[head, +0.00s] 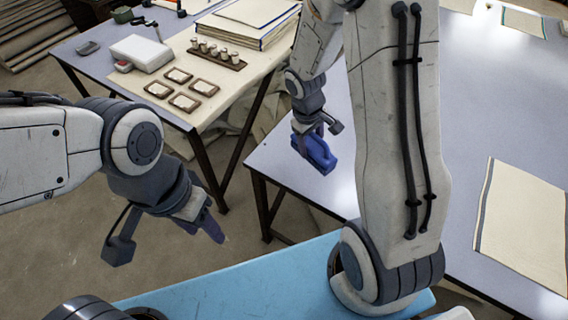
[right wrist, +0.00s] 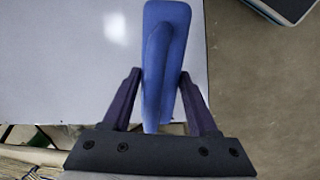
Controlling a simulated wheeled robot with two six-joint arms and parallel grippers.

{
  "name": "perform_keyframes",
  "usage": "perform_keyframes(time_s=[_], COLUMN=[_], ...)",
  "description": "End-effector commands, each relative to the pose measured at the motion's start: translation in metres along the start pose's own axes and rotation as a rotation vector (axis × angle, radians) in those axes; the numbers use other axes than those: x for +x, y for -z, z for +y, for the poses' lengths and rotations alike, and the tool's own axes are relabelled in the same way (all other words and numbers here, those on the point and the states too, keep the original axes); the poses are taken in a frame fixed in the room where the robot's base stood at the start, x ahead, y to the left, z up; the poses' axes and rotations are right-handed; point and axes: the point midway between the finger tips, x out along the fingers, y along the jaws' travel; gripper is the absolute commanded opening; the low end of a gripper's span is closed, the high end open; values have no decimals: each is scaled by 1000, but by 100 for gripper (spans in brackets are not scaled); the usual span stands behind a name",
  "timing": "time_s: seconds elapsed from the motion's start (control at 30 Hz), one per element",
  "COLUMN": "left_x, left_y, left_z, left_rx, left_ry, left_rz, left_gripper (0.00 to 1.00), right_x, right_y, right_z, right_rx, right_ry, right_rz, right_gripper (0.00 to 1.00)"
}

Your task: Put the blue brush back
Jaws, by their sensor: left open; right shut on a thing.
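The blue brush (head: 318,154) is held by my right gripper (head: 312,133) above the near left corner of the white table. In the right wrist view the blue brush (right wrist: 165,55) stands between the two fingers of my right gripper (right wrist: 162,95), which is shut on it. The table top shows beneath it. My left gripper (head: 205,222) is over the floor at the left, away from the brush, and holds nothing that I can see. Its finger gap is hard to make out.
The white table (head: 472,120) has a cream cloth (head: 525,222) at its right and bare room in the middle.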

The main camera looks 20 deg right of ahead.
Motion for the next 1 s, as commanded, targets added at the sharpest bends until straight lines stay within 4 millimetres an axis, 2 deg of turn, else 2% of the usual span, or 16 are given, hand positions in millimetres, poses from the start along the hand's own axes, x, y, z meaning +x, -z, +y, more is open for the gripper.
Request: perform_keyframes(time_s=[0.03, 0.13, 0.3, 0.47, 0.57, 0.8, 1.0], left_x=[15, 26, 36, 38, 38, 39, 38], left_y=[-1, -1, -2, -2, -2, -2, -2], left_z=[-1, -2, -3, -3, -3, -3, -3], left_rx=[0, 0, 0, 0, 0, 0, 0], left_ry=[0, 0, 0, 0, 0, 0, 0], left_rz=[0, 0, 0, 0, 0, 0, 0], left_gripper=[50, 50, 50, 50, 50, 50, 50], right_x=[4, 0, -7, -7, 1, 28, 44], right_y=[-1, -4, -10, -6, 10, 61, 91], right_z=[9, 23, 36, 37, 28, 0, -15], right_rx=[-42, -141, -257, -305, -314, -314, -310], right_ry=[0, 6, 12, 15, 16, 15, 14], right_rz=[16, 35, 60, 67, 67, 67, 68], right_gripper=[8, 8, 8, 7, 7, 7, 7])
